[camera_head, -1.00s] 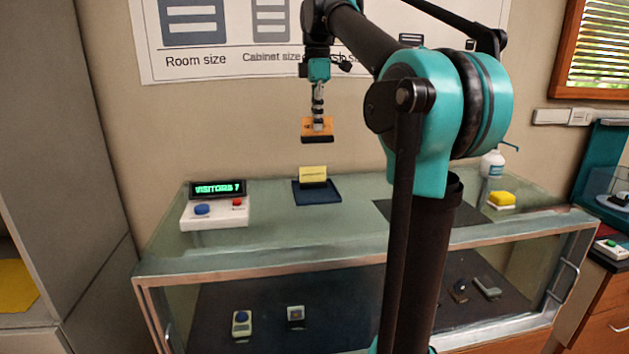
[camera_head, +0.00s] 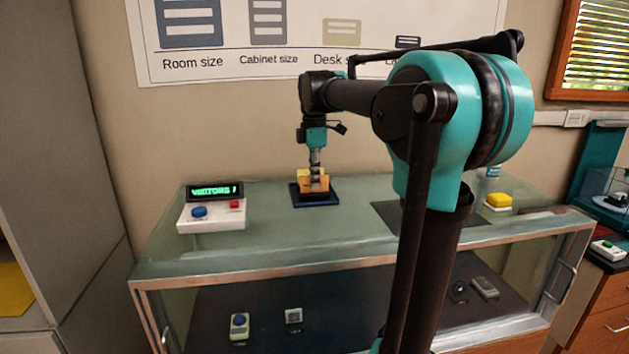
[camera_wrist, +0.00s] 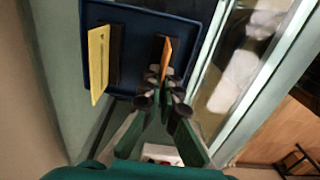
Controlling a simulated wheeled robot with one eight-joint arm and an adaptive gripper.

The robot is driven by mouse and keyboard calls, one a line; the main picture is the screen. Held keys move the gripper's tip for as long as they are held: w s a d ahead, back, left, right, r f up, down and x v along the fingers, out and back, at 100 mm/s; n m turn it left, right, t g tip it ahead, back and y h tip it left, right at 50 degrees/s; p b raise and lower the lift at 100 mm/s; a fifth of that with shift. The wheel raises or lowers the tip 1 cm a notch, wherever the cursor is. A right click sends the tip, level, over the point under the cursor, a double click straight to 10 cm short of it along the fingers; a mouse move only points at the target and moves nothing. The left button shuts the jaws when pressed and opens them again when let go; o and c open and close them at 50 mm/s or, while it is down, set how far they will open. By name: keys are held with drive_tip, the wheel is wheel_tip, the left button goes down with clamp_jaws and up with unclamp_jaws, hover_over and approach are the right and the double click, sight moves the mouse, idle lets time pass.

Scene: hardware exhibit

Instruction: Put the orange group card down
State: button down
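My gripper (camera_head: 315,172) points down over the dark blue tray (camera_head: 332,201) on top of the glass cabinet. It is shut on the orange group card (camera_head: 322,186), which has a dark base. In the wrist view the orange card (camera_wrist: 166,58) stands edge-on between my fingertips (camera_wrist: 160,76), over the right part of the tray (camera_wrist: 140,14). A yellow card (camera_wrist: 99,62) on a dark base stands to its left, apart from it. In the head view the yellow card is mostly hidden behind the orange one. I cannot tell whether the orange card's base touches the tray.
A white box (camera_head: 222,219) with a blue and a red button and a lit display (camera_head: 214,190) stands left on the glass top (camera_head: 270,230). The wall is close behind. Small devices lie inside the cabinet.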

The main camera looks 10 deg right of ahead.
sight(315, 192)
drive_tip(key=shift+f, duration=0.2)
drive_tip(key=c, duration=1.7)
unclamp_jaws()
drive_tip(key=shift+r, duration=0.1)
wheel_tip(315, 192, up, 12)
drive_tip(key=shift+r, duration=0.1)
drive_tip(key=shift+s, duration=0.1)
